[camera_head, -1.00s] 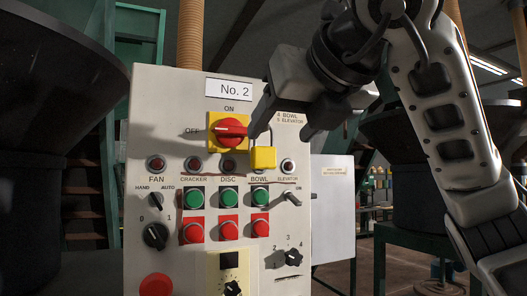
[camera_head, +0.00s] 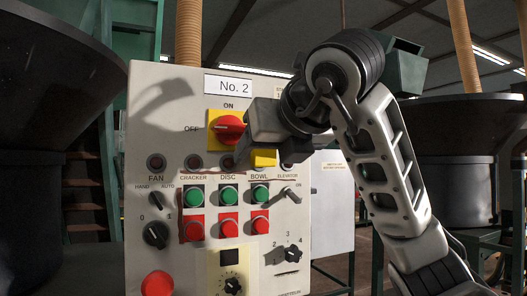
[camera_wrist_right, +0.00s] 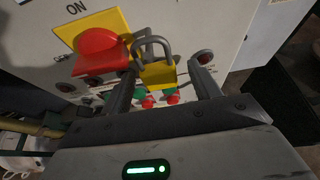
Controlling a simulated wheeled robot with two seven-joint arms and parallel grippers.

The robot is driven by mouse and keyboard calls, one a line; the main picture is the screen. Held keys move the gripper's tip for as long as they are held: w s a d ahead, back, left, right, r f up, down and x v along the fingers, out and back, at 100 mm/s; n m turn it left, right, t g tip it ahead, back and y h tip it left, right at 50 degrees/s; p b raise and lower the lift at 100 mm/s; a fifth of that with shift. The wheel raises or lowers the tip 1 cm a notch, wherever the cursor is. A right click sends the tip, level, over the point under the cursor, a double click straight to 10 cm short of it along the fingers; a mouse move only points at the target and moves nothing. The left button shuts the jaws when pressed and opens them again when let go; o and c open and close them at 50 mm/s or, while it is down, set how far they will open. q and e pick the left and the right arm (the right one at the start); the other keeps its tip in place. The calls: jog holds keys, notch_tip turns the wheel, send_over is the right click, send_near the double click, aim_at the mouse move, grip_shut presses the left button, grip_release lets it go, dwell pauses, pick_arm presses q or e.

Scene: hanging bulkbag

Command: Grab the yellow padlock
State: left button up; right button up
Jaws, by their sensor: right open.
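The yellow padlock (camera_head: 264,159) hangs by its grey shackle from the red rotary switch (camera_head: 229,128) on its yellow plate. In the head view my right gripper covers the shackle and much of the body. My right gripper (camera_head: 263,153) is open, with one finger on each side of the padlock. In the right wrist view the padlock (camera_wrist_right: 158,75) lies between the two fingers, with a gap to the right finger; contact with the left finger cannot be told. My left gripper is not in view.
The pale control panel (camera_head: 150,100) carries green buttons (camera_head: 228,195), red buttons (camera_head: 228,226), indicator lamps and a toggle switch below the padlock. A dark hopper (camera_head: 45,100) stands at the left. Another dark vessel (camera_head: 455,185) stands at the right behind my arm.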

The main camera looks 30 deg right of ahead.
grip_shut()
jog(key=shift+r, duration=0.1)
